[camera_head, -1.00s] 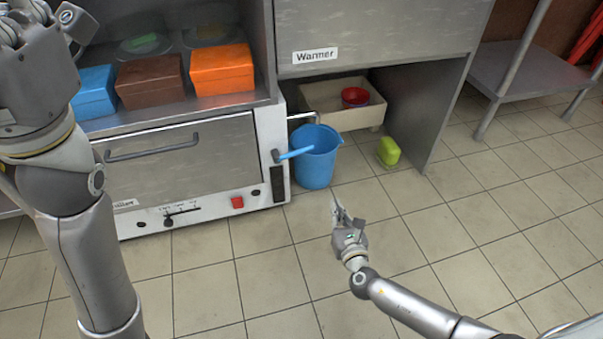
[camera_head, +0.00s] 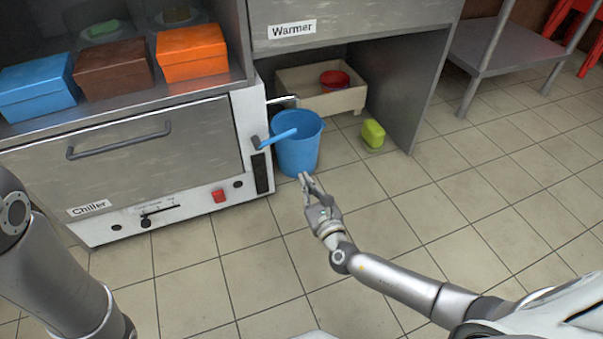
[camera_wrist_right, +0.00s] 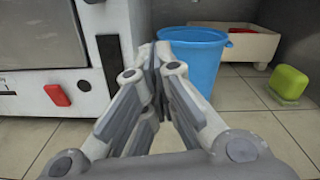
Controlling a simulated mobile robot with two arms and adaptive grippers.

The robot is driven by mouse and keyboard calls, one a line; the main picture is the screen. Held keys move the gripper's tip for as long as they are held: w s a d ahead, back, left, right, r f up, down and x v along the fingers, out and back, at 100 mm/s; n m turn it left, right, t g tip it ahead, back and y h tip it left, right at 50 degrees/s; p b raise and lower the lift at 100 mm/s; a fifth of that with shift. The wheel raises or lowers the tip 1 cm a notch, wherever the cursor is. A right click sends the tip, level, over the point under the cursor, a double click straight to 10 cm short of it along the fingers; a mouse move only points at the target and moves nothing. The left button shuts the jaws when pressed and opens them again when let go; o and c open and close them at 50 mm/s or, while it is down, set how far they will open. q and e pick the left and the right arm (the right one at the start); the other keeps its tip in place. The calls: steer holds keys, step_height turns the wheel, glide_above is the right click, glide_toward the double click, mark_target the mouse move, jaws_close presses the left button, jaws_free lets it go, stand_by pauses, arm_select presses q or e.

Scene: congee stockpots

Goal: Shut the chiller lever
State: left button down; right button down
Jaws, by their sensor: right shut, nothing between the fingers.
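The chiller (camera_head: 240,125) is the steel-fronted unit at left in the head view. Its blue lever (camera_head: 281,136) sticks out to the right from a grey pivot on the white side panel, in front of a blue bucket (camera_head: 298,158). My right gripper (camera_head: 306,179) is shut and empty, low in front of the bucket and below the lever, apart from the lever. In the right wrist view the shut fingertips (camera_wrist_right: 155,55) overlap the bucket's left edge; the lever does not show there. My left arm is at the left edge; its gripper is out of view.
A red switch (camera_head: 218,195) and a black slider (camera_head: 147,219) are on the chiller's lower panel. Blue, brown and orange boxes stand above it. A beige crate (camera_head: 345,101) and a green container (camera_head: 373,134) lie under the warmer.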

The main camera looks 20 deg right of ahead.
steer(key=w+a+r+b, duration=0.1)
steer(key=w+r, duration=0.3)
steer(key=w, duration=0.5)
steer(key=shift+r+b, duration=0.15)
steer(key=shift+b, duration=0.6)
steer(key=shift+w+r+n+p, duration=0.1)
steer(key=shift+r+n+p, duration=0.25)
steer(key=shift+p, duration=0.25)
